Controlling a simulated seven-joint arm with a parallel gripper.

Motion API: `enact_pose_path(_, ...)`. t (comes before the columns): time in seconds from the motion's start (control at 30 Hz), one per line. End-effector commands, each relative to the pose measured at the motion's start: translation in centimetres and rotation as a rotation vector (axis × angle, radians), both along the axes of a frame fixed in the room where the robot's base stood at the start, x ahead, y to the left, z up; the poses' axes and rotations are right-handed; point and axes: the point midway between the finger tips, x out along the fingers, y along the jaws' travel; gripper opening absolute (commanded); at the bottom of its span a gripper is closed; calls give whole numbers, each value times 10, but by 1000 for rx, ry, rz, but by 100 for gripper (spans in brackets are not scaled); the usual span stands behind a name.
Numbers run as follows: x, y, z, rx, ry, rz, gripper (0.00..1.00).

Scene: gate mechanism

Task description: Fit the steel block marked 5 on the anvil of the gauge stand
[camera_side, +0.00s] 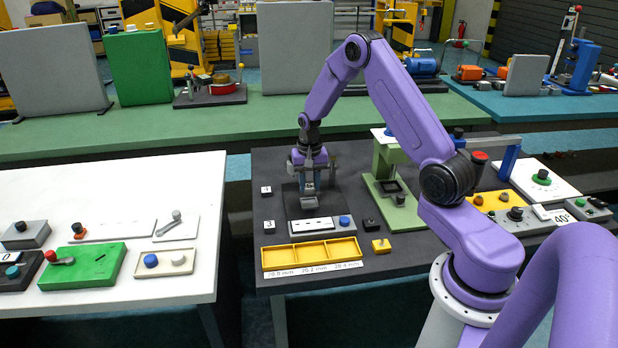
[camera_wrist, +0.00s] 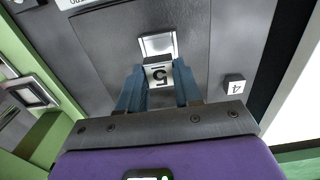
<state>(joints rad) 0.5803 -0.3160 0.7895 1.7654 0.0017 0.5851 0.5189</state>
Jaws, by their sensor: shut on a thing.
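The steel block marked 5 (camera_wrist: 158,76) is between the blue fingers of my gripper (camera_wrist: 159,92) in the wrist view. A bright square steel surface (camera_wrist: 158,45) shows just beyond the label; I cannot tell whether it is part of the same block. In the side view my gripper (camera_side: 308,190) points down over the dark plate, shut on the grey block (camera_side: 308,202). The green gauge stand (camera_side: 393,158) is to the right of my gripper, with its dark square anvil (camera_side: 393,187) low at the front. The anvil appears empty. The stand also shows at the wrist view's left (camera_wrist: 38,93).
A yellow tray (camera_side: 311,254) with three compartments lies at the table's front edge. A white-topped panel with a blue button (camera_side: 320,225) is behind it. Small numbered cubes (camera_side: 266,190) stand left of the plate. A yellow piece (camera_side: 381,246) and a black piece (camera_side: 369,224) lie before the stand.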

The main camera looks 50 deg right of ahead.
Motion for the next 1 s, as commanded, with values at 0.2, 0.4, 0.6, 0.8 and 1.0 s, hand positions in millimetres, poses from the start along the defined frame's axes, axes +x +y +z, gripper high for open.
enact_pose_path(0.2, 0, 0, -19, 1, 2, 0, 0)
enact_pose_path(0.4, 0, 0, -33, 0, 1, -1, 0)
enact_pose_path(0.6, 0, 0, -39, 0, -1, -1, 0)
enact_pose_path(0.8, 0, 0, -40, 0, -1, 0, 0)
enact_pose_path(1.0, 0, 0, -40, -1, -1, 0, 0)
